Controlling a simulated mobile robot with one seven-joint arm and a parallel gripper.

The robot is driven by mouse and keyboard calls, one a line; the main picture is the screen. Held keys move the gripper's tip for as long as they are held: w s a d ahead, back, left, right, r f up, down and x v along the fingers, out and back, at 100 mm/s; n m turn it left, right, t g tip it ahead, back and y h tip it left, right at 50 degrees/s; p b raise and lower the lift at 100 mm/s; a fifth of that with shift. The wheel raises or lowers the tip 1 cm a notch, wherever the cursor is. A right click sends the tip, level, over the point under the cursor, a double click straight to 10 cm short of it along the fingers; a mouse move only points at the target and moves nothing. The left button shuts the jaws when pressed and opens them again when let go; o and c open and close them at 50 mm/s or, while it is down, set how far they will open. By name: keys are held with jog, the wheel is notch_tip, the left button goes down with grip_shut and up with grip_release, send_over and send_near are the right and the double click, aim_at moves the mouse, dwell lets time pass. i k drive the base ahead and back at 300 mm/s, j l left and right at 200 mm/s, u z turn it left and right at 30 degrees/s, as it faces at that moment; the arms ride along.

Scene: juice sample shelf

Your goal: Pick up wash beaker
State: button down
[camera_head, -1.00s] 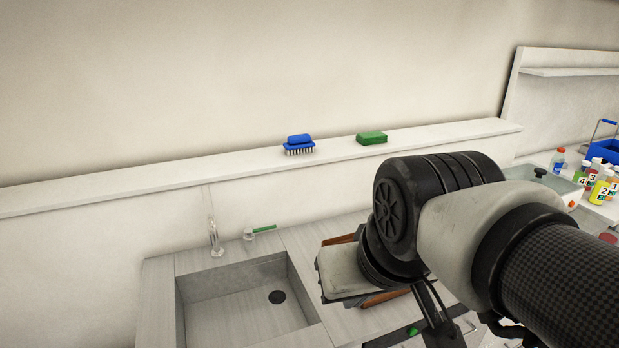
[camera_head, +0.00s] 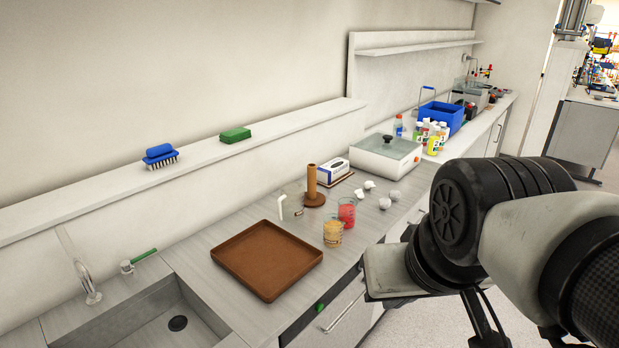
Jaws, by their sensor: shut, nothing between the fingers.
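A clear glass beaker (camera_head: 292,205) stands on the counter behind the brown tray. Beside it stand a beaker of yellow-orange contents (camera_head: 333,233) and a beaker of red contents (camera_head: 347,212). No readable label shows which is the wash beaker. My gripper (camera_head: 485,322) is at the lower right, in front of the counter and apart from the beakers. Its dark fingers are partly hidden by my arm and run toward the bottom edge. It is shut and holds nothing.
A brown tray (camera_head: 266,262) lies right of the sink (camera_head: 150,325). A brown upright holder (camera_head: 312,187), a tissue box (camera_head: 333,170) and a white lidded box (camera_head: 384,158) stand behind the beakers. A blue brush (camera_head: 160,155) and green sponge (camera_head: 235,135) sit on the ledge.

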aim_at(333, 231)
jog(key=i+l+u, duration=0.15)
jog(key=u, duration=0.7)
jog(key=i+l+u, duration=0.2)
jog(key=l, duration=0.15)
jog(key=l+u, duration=0.15)
jog(key=l, duration=0.2)
jog(key=i+l+u, duration=0.2)
jog(key=l, duration=0.9)
jog(key=i+l+u, duration=0.1)
jog(key=l, duration=0.6)
